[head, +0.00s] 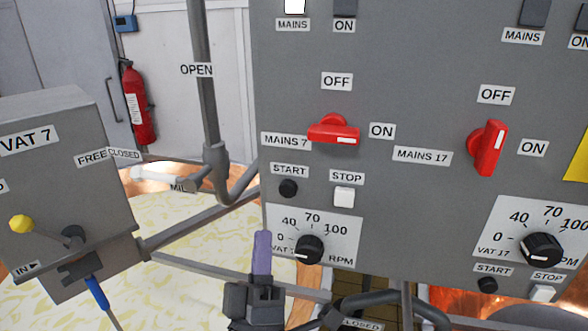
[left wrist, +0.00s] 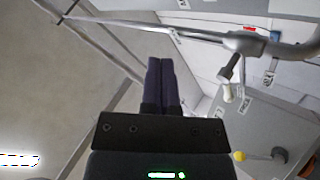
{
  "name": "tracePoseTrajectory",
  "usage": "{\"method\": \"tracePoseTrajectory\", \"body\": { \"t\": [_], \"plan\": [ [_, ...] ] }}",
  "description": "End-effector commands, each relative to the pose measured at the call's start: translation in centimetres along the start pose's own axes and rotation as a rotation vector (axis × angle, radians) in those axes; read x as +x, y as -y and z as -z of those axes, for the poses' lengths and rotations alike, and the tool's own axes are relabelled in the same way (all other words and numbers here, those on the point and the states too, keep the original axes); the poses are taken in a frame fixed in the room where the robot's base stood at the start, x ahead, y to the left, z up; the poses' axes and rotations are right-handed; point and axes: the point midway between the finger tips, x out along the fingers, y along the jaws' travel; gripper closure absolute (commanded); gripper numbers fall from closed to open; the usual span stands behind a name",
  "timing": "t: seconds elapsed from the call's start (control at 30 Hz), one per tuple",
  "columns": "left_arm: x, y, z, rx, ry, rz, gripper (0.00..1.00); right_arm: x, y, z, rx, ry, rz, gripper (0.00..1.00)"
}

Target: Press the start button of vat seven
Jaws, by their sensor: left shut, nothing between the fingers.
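The start button of vat seven (head: 289,188) is a small round black button under a START label on the grey panel (head: 380,60). To its right is the white square stop button (head: 344,197). The vat 7 speed knob (head: 309,250) is below them. My left gripper (head: 262,238) points upward, below and left of the start button in the head view, apart from it in the picture; the depth gap is unclear. Its purple fingers are together and empty, also in the left wrist view (left wrist: 160,62). My right gripper is not in view.
The red mains 7 switch (head: 335,132) points toward ON; the red mains 17 switch (head: 487,148) stands upright toward OFF. A second start button (head: 487,285) belongs to vat 17. Grey pipes (head: 205,90), the VAT 7 box (head: 60,190) and a copper vat (head: 190,175) lie left.

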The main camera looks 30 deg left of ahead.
Motion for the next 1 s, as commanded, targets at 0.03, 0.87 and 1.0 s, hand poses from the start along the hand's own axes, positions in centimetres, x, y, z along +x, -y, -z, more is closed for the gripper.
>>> {"method": "tracePoseTrajectory", "body": {
  "t": [0.03, 0.87, 1.0],
  "plan": [
    [0.0, 0.0, 0.0, 0.000, 0.000, 0.000, 1.00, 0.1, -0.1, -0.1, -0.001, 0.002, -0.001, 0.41],
    [5.1, 4.0, -4.0, 0.003, 0.000, -0.001, 1.00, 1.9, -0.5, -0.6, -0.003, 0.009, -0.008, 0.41],
    [5.8, 4.5, -4.4, 0.003, 0.001, -0.001, 1.00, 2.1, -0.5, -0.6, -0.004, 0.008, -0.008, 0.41]
  ]
}}
